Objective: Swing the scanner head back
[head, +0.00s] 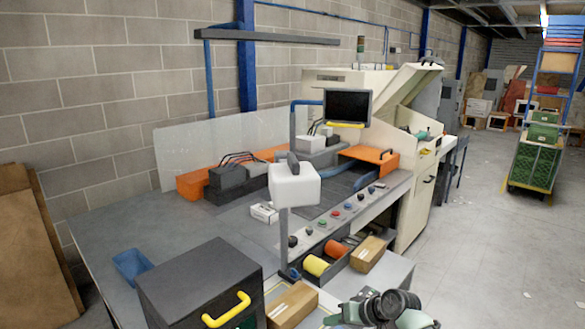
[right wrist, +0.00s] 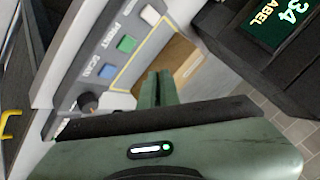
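A white box-shaped head (head: 294,185) stands on a grey post (head: 284,240) at the front edge of the bench; it looks like the scanner head, though no label on it is readable. My right gripper (head: 375,308) is at the bottom of the head view, below and right of the post and apart from it. In the right wrist view its two green fingers (right wrist: 160,85) lie close together with nothing seen between them. They are over a panel (right wrist: 85,60) with PRINT and SCAN lettering, coloured buttons and a dark knob. My left gripper is not in view.
A black cabinet (head: 195,285) with a yellow handle stands front left. A monitor (head: 347,106) hangs on a blue arm. An orange case (head: 370,158), spools (head: 316,265) and cardboard boxes (head: 368,254) crowd the bench. Open floor (head: 490,230) lies at right.

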